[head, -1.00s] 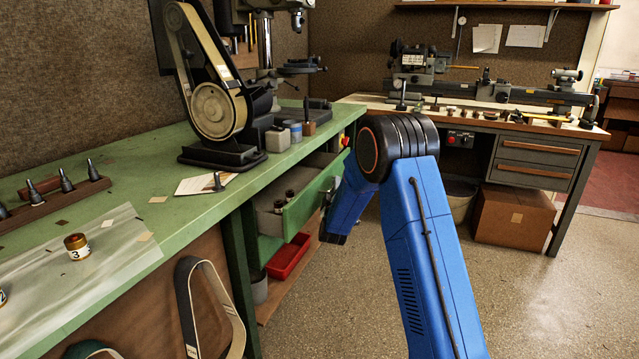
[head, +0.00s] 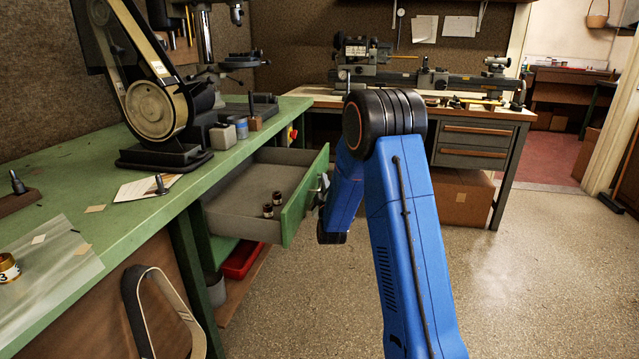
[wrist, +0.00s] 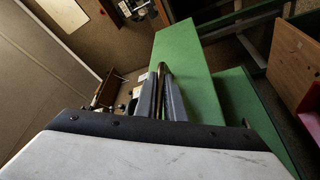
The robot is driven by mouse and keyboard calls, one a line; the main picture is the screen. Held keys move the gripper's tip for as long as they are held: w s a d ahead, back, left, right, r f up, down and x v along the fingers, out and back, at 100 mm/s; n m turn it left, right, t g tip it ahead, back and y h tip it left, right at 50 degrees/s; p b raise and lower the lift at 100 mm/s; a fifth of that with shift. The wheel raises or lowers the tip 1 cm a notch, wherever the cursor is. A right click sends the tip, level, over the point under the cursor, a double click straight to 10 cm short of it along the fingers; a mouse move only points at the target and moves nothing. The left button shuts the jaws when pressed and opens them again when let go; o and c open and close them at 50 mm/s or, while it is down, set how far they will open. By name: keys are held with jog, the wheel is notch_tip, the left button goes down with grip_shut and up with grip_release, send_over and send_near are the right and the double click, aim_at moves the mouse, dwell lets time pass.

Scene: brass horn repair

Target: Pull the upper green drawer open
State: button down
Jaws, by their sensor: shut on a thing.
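The upper green drawer (head: 298,205) stands well out from under the green workbench, with its grey inside in view in the head view. Two small dark cylinders (head: 272,205) stand in it near the front. My gripper (head: 321,190) is at the outer side of the drawer front, partly hidden by my blue arm. In the wrist view my gripper (wrist: 164,100) is shut on the drawer handle (wrist: 162,76), a metal bar between the fingers. The green drawer front (wrist: 190,60) fills the middle beside it.
The green workbench (head: 85,165) carries a belt sander (head: 150,110) and a drill press. A red bin (head: 243,260) sits below the drawer. A lathe bench (head: 475,130) with a cardboard box (head: 465,198) stands behind. The floor to the right is clear.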

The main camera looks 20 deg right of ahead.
jog(key=shift+f, duration=0.1)
jog(key=c, duration=2.1)
grip_release()
jog(key=v, duration=1.7)
jog(key=shift+s+a, duration=0.15)
jog(key=shift+s, duration=0.1)
